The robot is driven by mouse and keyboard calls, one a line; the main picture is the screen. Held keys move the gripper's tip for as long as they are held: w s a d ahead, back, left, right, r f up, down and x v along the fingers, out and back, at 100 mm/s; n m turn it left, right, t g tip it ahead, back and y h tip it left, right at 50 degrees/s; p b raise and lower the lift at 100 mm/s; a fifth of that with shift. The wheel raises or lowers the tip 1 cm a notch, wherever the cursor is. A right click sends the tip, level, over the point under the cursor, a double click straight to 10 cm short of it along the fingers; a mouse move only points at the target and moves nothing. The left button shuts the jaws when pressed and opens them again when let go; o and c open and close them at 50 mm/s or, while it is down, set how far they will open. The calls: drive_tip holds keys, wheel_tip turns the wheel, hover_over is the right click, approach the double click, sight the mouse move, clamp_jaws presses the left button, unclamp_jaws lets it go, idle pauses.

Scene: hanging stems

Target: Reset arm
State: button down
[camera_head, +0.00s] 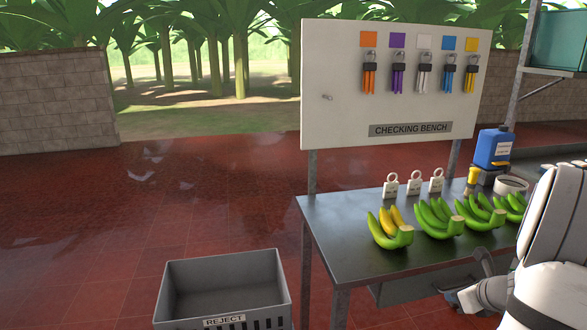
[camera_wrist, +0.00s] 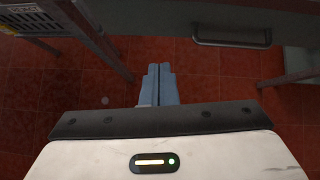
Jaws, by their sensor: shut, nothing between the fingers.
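My gripper (camera_wrist: 158,78) shows in the wrist view with its two blue-grey fingers together and nothing between them. It points down over the red tiled floor. In the head view my arm reaches in at the lower right, in front of the checking bench (camera_head: 345,240). My gripper's fingers are hard to make out there.
Several banana bunches (camera_head: 438,220) lie on the bench, one partly yellow. Padlock-like white tags (camera_head: 390,190) and a blue jug (camera_head: 493,148) stand behind them. The grey reject crate (camera_head: 223,268) stands on the floor left of the bench. Open floor lies further left.

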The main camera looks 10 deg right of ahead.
drive_tip(key=s+a+r+n+g+y+p, duration=0.1)
drive_tip(key=a+r+n+g, duration=0.1)
drive_tip(key=a+r+n, duration=0.55)
drive_tip(key=s+a+r+n+g+y+p, duration=0.1)
drive_tip(key=a+r+n+g+p, duration=0.1)
drive_tip(key=a+n, duration=0.9)
drive_tip(key=s+a+r+n+g+h+p, duration=0.1)
drive_tip(key=s+a+r+n, duration=0.2)
drive_tip(key=s+a+n, duration=0.3)
drive_tip(key=s+a+r+n+g+h+p, duration=0.1)
drive_tip(key=s+a+r+n+h, duration=0.1)
drive_tip(key=s+a+n, duration=0.5)
drive_tip(key=shift+a+r+n, duration=0.35)
drive_tip(key=shift+r+n, duration=0.05)
drive_tip(key=shift+n, duration=0.55)
